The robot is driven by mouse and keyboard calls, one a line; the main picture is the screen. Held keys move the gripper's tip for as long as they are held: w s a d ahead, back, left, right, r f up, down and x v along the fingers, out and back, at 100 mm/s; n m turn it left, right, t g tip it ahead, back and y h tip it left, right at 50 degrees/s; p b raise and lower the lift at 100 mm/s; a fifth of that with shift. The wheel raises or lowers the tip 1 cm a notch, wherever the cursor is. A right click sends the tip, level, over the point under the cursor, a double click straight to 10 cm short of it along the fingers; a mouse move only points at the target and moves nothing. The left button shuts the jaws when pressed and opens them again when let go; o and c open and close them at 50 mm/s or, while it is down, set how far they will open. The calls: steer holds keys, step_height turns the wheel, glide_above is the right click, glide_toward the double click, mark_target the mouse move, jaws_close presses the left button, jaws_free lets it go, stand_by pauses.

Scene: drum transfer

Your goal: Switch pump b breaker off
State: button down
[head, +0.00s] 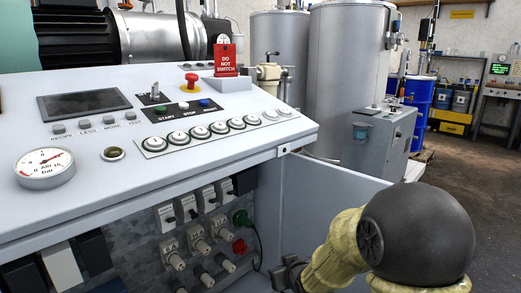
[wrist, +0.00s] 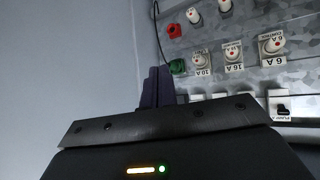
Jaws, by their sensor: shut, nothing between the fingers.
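A row of white breakers (head: 196,204) with black levers sits in the open lower panel of the console in the head view. I cannot read which one is pump b. In the wrist view, one breaker (wrist: 280,104) shows at the right edge with a small label, seemingly "PUMP A"; the other breakers are mostly hidden behind my gripper's body. My gripper (head: 291,274) is at the lower middle of the head view, right of the panel and apart from the breakers.
Fuse holders (head: 197,239) sit below the breakers. A green plug (head: 241,217) with a black cable and a red socket (head: 239,246) are to their right. An open grey door (head: 335,195) stands right of the panel. A red "DO NOT SWITCH" tag (head: 225,60) stands on the console top.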

steer(key=s+d+m+g+h+p, duration=0.15)
steer(key=s+d+g, duration=0.3)
steer(key=s, duration=0.55)
steer(key=s+d+m+g+h+p, duration=0.1)
steer(key=s+d+m+g, duration=0.3)
steer(key=s, duration=0.6)
step_height(320, 180, up, 38)
steer(key=n+t+p, duration=0.1)
steer(key=p, duration=3.7)
steer(key=shift+d+r, duration=0.2)
steer(key=shift+d, duration=0.05)
